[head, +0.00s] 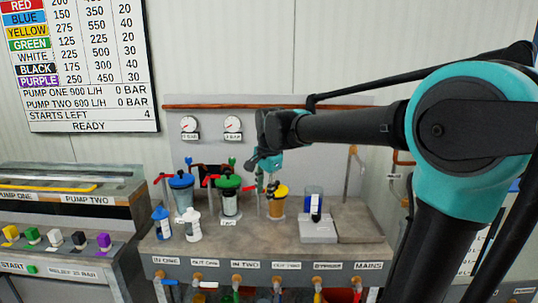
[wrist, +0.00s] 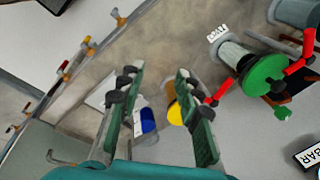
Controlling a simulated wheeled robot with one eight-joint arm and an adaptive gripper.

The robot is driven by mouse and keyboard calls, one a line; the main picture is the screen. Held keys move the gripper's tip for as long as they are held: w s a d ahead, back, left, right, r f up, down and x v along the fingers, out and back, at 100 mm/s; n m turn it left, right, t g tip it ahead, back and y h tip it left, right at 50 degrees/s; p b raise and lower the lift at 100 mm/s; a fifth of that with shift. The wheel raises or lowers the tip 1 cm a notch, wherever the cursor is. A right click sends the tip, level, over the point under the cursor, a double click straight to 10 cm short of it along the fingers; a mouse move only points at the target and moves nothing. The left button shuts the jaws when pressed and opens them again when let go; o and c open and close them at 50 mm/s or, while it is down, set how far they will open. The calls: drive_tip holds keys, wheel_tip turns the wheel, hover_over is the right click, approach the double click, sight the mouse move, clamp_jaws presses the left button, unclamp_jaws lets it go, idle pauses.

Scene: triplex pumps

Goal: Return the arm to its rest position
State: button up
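My arm stretches from the right of the head view to above the workbench. My gripper (head: 267,172) hangs over the bench between the green-topped pump (head: 228,196) and the yellow-topped pump (head: 276,203). In the wrist view my gripper (wrist: 157,76) has its two dark green fingers spread apart, with nothing held between them. Beyond the fingers lie a blue item (wrist: 147,120) and the yellow top (wrist: 175,113), partly hidden by the right finger. I cannot tell how much clearance the fingers have from the yellow-topped pump.
A blue-topped pump (head: 182,190) and two small bottles stand at the bench's left. A blue-and-clear container (head: 314,205) sits on a white block (head: 318,231). Pipes with red handles rise behind. Left is a console (head: 70,240) with coloured knobs. The wall board (head: 80,75) reads READY.

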drive_tip(key=s+d+f+n+t+h, duration=0.1)
drive_tip(key=s+d+f+n, duration=0.9)
drive_tip(key=s+d+f, duration=0.8)
wheel_tip(320, 180, down, 4)
drive_tip(key=shift+s+d+r+t, duration=0.25)
drive_tip(key=shift+d+t, duration=0.15)
drive_tip(key=shift+d, duration=0.85)
